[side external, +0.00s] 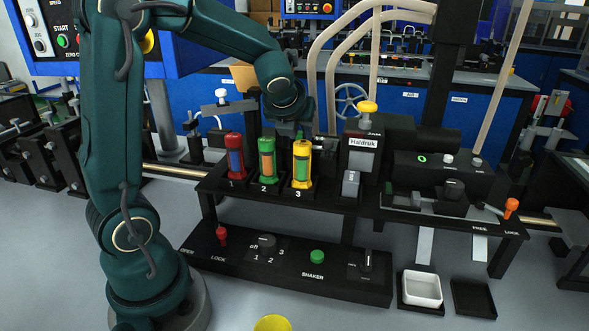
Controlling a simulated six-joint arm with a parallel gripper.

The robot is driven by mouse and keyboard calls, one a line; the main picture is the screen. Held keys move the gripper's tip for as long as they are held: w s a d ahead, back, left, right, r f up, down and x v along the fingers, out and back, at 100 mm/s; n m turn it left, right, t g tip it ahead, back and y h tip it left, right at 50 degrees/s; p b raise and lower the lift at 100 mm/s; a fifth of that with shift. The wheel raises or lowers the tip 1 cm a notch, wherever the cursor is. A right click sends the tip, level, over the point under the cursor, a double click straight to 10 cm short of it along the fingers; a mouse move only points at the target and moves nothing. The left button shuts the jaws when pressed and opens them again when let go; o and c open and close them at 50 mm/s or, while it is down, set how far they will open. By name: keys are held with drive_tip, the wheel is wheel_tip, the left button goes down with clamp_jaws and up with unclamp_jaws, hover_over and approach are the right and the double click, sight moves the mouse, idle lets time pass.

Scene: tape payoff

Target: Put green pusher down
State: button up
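A green-capped cylinder (267,160) with an orange middle stands upright at position 2 on the black bench. It is the nearest match to the green pusher. A red one (235,157) stands at position 1 and a yellow one (302,164) at position 3. My gripper (293,129) points down above and behind the green and yellow cylinders. Its fingers are small and dark, and partly hidden, so I cannot tell whether they are open or hold anything.
A yellow-knobbed unit labelled Haldruk (362,150) stands right of the cylinders. A black control panel (290,272) with a green button lies in front and below. A white tray (422,288) and a black tray (473,297) are at the lower right.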

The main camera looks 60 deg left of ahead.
drive_tip(key=shift+w+a+f, duration=0.3)
drive_tip(key=shift+f, duration=0.15)
clamp_jaws()
drive_tip(key=shift+r, duration=0.1)
